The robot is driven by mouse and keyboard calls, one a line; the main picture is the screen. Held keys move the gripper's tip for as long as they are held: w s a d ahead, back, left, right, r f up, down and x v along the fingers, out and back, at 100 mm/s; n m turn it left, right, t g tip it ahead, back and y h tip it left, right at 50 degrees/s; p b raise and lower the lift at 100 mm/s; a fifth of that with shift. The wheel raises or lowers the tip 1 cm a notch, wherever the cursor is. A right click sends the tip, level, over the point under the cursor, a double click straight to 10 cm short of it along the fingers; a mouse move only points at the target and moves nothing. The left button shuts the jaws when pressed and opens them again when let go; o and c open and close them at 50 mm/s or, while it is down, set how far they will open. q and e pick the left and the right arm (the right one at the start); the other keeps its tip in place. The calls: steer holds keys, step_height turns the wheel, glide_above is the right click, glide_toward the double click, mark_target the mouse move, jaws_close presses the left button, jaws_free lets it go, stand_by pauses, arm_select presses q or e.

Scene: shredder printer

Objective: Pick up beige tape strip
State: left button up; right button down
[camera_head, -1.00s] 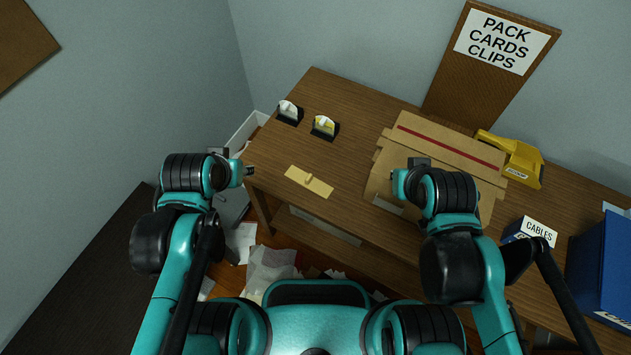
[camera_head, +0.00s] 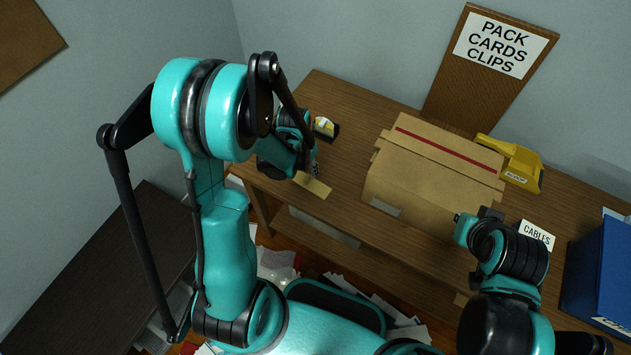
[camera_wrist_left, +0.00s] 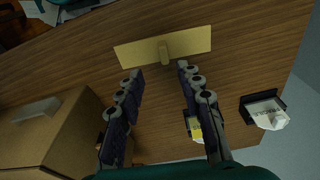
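The beige tape strip (camera_head: 318,188) lies flat on the wooden table near its front edge, partly hidden by my left gripper in the head view. In the left wrist view the whole strip (camera_wrist_left: 135,54) shows, with a small raised tab (camera_wrist_left: 163,49) at its middle. My left gripper (camera_wrist_left: 160,72) is open and empty, its two fingertips just short of the strip, on either side of the tab's line. In the head view the left gripper (camera_head: 314,169) is above the strip. My right gripper (camera_head: 488,213) is in front of the cardboard box; its fingers are too small to read.
A cardboard box (camera_head: 430,190) with a red stripe stands right of the strip. A yellow tape dispenser (camera_head: 325,128) stands behind the strip; a white one (camera_wrist_left: 268,112) shows in the wrist view. A yellow tool (camera_head: 515,160), a cables label (camera_head: 537,235) and a blue bin (camera_head: 603,265) are at right.

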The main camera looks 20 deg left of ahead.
mark_target(307, 177)
arm_select(q)
steer(key=f+b, duration=0.1)
steer(key=f, duration=0.1)
steer(key=f+b, duration=0.1)
steer(key=f, duration=0.1)
steer(key=w+f+b, duration=0.1)
steer(key=f, duration=0.2)
steer(key=shift+a+f, duration=0.1)
steer(key=shift+a, duration=0.1)
jaws_close()
